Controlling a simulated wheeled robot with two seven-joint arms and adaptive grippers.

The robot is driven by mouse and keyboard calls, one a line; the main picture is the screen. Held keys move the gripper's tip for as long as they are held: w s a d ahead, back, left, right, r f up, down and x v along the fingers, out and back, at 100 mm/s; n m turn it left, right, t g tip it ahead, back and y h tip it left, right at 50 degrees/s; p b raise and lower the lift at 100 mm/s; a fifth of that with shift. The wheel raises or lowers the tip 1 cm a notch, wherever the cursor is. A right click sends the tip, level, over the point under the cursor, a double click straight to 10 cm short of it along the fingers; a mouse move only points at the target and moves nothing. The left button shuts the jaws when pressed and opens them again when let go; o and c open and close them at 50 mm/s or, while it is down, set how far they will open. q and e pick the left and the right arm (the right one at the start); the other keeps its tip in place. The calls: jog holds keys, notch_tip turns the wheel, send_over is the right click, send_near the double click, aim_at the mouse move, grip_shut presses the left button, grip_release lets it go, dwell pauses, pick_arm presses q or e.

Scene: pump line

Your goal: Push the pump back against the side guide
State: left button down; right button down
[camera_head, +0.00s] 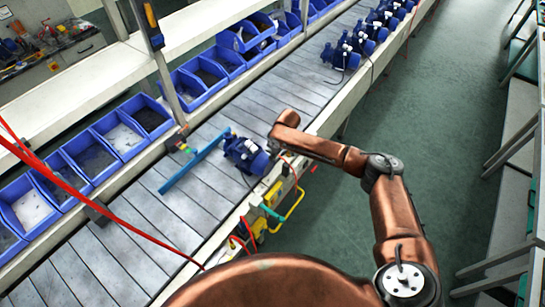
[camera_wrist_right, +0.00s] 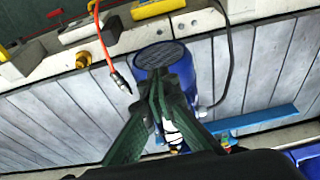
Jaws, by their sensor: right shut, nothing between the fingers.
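The blue pump (camera_head: 246,154) lies on the slatted conveyor, near the edge closest to my right arm. The side guide is a blue bar (camera_head: 190,165) running diagonally across the slats, with one end beside the pump. In the right wrist view, the pump (camera_wrist_right: 163,56) shows its dark ribbed end cap, and the blue bar (camera_wrist_right: 262,120) lies to its right. My right gripper (camera_wrist_right: 157,88) has its dark green fingers shut and empty in front of the pump, hiding part of it. Whether they touch it is unclear. My left gripper is not in view.
Blue bins (camera_head: 90,150) line the conveyor's far side. More pumps (camera_head: 345,50) stand in a row farther up the belt. A red cable with a metal tip (camera_wrist_right: 118,75) hangs near the gripper in the wrist view. The slats below the bar are clear.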

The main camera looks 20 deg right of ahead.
jog(key=shift+f+b, duration=3.65)
jog(key=shift+f, duration=2.7)
jog(key=shift+w, duration=0.15)
